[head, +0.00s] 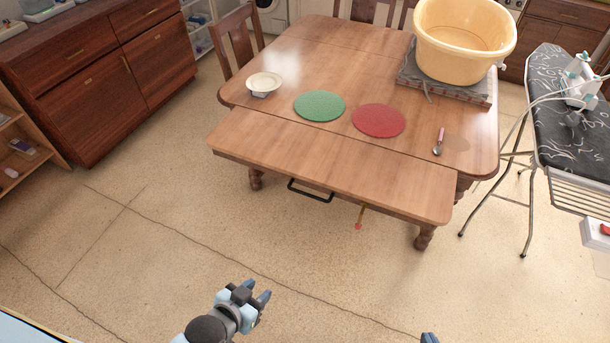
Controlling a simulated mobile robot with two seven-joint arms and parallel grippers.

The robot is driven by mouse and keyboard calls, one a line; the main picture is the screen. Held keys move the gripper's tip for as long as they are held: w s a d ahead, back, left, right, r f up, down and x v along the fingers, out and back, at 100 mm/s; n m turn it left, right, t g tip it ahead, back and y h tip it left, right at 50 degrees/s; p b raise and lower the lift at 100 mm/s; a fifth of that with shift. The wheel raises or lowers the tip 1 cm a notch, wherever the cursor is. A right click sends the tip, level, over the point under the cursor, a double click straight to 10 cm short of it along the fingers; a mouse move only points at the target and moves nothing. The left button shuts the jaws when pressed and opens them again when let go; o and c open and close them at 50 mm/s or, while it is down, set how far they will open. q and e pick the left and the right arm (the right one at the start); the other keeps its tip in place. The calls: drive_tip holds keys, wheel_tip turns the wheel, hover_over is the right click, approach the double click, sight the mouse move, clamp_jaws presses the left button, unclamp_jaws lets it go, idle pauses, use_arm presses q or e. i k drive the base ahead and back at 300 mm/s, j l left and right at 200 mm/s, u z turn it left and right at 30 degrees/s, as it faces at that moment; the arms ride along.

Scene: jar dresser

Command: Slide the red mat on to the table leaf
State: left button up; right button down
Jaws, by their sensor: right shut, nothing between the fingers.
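The round red mat (378,120) lies flat on the main table top (300,60), close to its front edge. The table leaf (330,165) extends along the near side of the table; a seam or step separates it from the main top, and its surface is bare. The red mat is wholly on the main top, apart from the leaf. My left gripper (257,291) is low in front of the table, over the floor, with its fingers apart and empty. My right gripper (430,338) shows only a tip at the bottom edge; it is shut, far from the mat.
A green mat (319,105) lies left of the red one, with a white bowl (264,82) further left. A spoon (439,142) lies to the right. A yellow tub (463,45) stands behind. A black handle (310,190) hangs below the leaf. An ironing board (570,125) stands at right.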

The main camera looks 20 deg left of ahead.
sight(379, 120)
drive_tip(key=j+z, duration=0.15)
drive_tip(key=z, duration=0.3)
drive_tip(key=i+j+z, duration=0.1)
drive_tip(key=j+z, duration=0.15)
drive_tip(key=z, duration=0.2)
drive_tip(key=j+z, duration=0.2)
drive_tip(key=z, duration=0.25)
drive_tip(key=j+z, duration=0.25)
drive_tip(key=j, duration=0.25)
drive_tip(key=k+j+z, duration=0.25)
drive_tip(key=j, duration=0.25)
drive_tip(key=i, duration=0.1)
